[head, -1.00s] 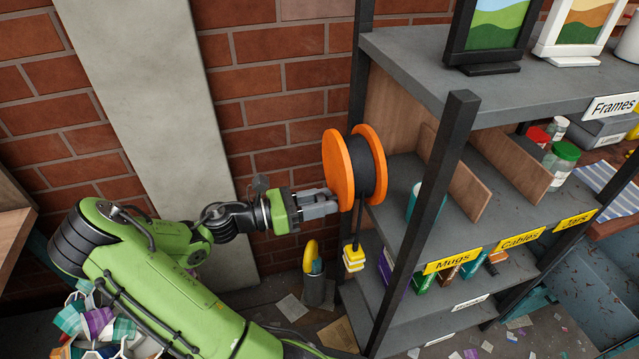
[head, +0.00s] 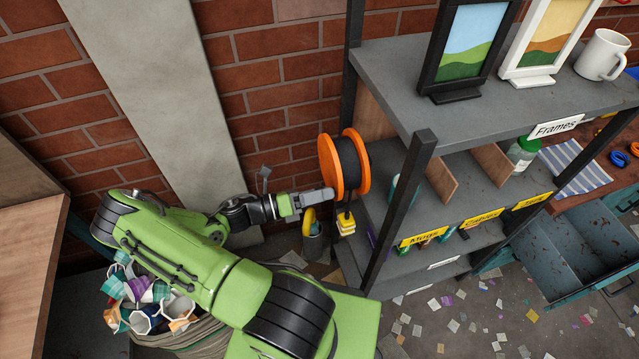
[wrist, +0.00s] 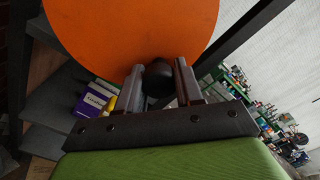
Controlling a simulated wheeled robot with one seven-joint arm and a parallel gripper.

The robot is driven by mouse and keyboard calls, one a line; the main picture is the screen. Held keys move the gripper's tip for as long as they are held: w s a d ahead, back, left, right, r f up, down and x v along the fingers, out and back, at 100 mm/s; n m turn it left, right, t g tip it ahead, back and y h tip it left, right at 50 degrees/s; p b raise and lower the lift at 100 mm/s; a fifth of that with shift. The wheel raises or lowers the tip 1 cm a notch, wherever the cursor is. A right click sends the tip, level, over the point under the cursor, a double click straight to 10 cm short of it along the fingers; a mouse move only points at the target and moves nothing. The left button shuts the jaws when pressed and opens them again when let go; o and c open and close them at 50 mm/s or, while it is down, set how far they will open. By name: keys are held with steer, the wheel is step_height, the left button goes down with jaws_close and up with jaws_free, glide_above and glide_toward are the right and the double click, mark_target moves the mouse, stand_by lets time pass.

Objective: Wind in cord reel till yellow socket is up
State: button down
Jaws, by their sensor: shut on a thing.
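The cord reel (head: 330,166) has two orange flanges and black cord wound between them. It is mounted at the left end of the shelf unit. The yellow socket (head: 346,222) hangs on a short length of black cord (head: 347,205), a little below the reel. My gripper (head: 326,195) is at the lower part of the near flange. In the wrist view my gripper (wrist: 160,82) has its fingers on either side of a dark round knob (wrist: 158,76) in front of the orange flange (wrist: 130,35), shut on it. The socket's underside cannot be made out.
The shelf post (head: 405,205) stands close right of the reel. A brick wall (head: 270,130) is behind. Picture frames (head: 468,50) and a mug (head: 602,54) stand on the top shelf.

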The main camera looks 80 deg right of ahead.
steer(key=shift+a+r+n+p, duration=0.1)
steer(key=shift+r+n+p, duration=0.15)
steer(key=shift+n+p, duration=0.3)
steer(key=c, duration=0.7)
jaws_free()
steer(key=shift+c, duration=0.2)
steer(key=b+v, duration=0.1)
steer(key=v, duration=1.4)
steer(key=shift+w+a, duration=0.2)
steer(key=shift+w, duration=0.15)
